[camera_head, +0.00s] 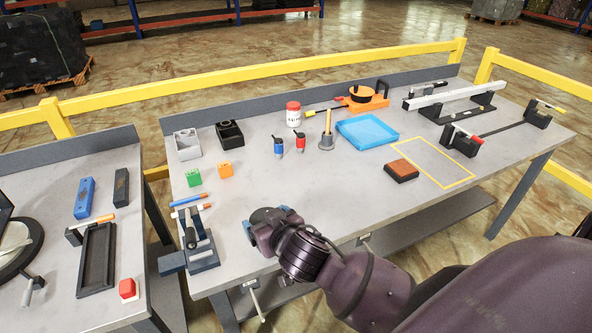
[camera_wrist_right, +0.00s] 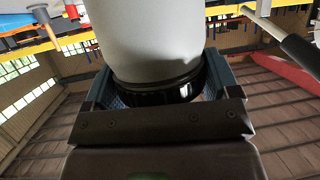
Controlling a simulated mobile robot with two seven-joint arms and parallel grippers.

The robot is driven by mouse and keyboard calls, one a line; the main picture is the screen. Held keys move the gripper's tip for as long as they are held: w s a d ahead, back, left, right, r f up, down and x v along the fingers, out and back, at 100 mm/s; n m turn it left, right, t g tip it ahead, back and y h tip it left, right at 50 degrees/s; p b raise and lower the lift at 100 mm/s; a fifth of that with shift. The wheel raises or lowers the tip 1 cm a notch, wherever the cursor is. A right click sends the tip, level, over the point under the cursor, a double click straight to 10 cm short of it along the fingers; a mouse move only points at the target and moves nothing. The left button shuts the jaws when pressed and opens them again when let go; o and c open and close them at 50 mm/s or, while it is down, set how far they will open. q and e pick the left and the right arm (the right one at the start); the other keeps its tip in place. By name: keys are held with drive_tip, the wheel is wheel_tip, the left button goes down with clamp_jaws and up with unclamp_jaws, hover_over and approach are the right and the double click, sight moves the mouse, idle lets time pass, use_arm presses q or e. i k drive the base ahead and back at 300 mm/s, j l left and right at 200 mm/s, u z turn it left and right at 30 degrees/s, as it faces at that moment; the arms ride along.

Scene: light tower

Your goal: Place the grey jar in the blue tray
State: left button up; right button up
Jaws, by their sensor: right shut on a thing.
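The blue tray (camera_head: 367,131) lies on the right part of the large table and looks empty. My right gripper (camera_head: 264,218) is above the table's front edge, well to the left of and nearer than the tray. In the right wrist view, my right gripper (camera_wrist_right: 160,85) is shut on the grey jar (camera_wrist_right: 155,40), with its black end (camera_wrist_right: 160,90) between the fingers. In the head view the jar is hidden by the gripper or too small to tell. My left gripper is in neither view.
A red-lidded white jar (camera_head: 293,115), small red and blue bottles and a grey stand with an upright stick (camera_head: 327,135) stand left of the tray. The table's middle front is clear.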

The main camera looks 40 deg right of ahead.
sight(370, 136)
drive_tip(key=l+u, duration=0.1)
drive_tip(key=l, duration=0.4)
drive_tip(key=k+l+u, duration=0.1)
drive_tip(key=l, duration=0.45)
drive_tip(key=l+u, duration=0.15)
drive_tip(key=l, duration=0.35)
drive_tip(key=k+l+u, duration=0.1)
drive_tip(key=l, duration=0.4)
drive_tip(key=k+l+u, duration=0.1)
drive_tip(key=l, duration=0.35)
drive_tip(key=k+l+u, duration=0.1)
drive_tip(key=l, duration=0.4)
drive_tip(key=k+l+u, duration=0.1)
drive_tip(key=k+l, duration=0.15)
drive_tip(key=l, duration=0.2)
drive_tip(key=k+l+u, duration=0.15)
drive_tip(key=l, duration=0.3)
